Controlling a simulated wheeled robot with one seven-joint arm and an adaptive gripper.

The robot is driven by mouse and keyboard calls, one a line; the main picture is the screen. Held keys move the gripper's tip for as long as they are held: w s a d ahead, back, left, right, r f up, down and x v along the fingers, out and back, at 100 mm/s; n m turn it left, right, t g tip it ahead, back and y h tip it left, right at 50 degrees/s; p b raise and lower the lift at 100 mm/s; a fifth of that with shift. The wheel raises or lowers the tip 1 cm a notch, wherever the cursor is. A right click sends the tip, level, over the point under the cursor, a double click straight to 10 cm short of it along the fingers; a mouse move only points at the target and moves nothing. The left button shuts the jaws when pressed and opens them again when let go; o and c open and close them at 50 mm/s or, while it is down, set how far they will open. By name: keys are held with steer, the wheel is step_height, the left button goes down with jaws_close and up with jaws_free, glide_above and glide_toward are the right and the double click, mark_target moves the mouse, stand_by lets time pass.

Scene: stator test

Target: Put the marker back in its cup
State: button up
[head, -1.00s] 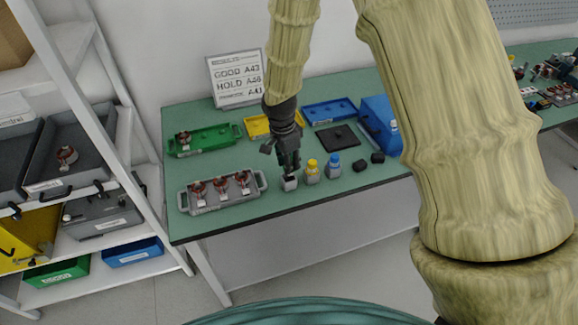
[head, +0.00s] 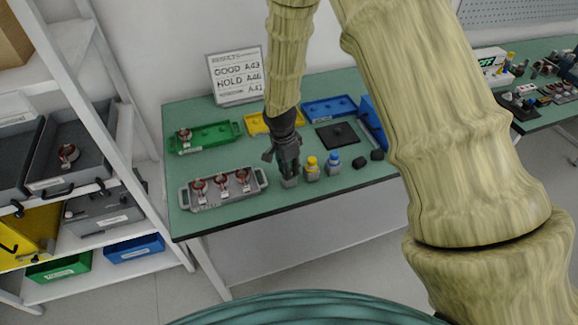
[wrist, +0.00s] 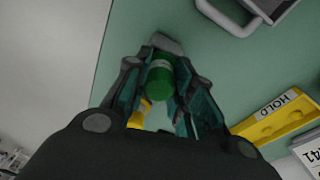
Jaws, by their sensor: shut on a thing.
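My gripper (head: 288,170) points down over the front of the green bench, shut on the green marker (wrist: 160,82). In the wrist view the marker's round green end faces the camera, between the two fingers. A small grey cup (head: 289,183) stands directly below my gripper in the head view; its grey edge also shows just beyond the marker in the wrist view (wrist: 166,42). The fingers hide the marker in the head view. I cannot tell whether its lower end is inside the cup or just above it.
A yellow marker (head: 312,164) and a blue marker (head: 333,159) stand in grey cups close to the right. A grey tray (head: 205,203) with three stators lies to the left. Green (head: 222,134), yellow (head: 256,123) and blue (head: 318,111) trays are behind. The bench's front edge is near.

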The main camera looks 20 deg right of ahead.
steer(key=o, duration=1)
steer(key=shift+r+p, duration=0.4)
steer(key=shift+r, duration=0.15)
steer(key=shift+r+b, duration=0.15)
steer(key=shift+b, duration=0.2)
steer(key=shift+s+a+r+b, duration=0.15)
steer(key=shift+r+b, duration=0.45)
steer(key=shift+r, duration=1.3)
steer(key=shift+a+r+b, duration=0.3)
steer(key=shift+r+b, duration=0.25)
steer(key=shift+r, duration=1.3)
steer(key=shift+s+a+r+b, duration=0.15)
steer(key=shift+r+b, duration=0.45)
steer(key=shift+r, duration=1.3)
steer(key=shift+w, duration=0.1)
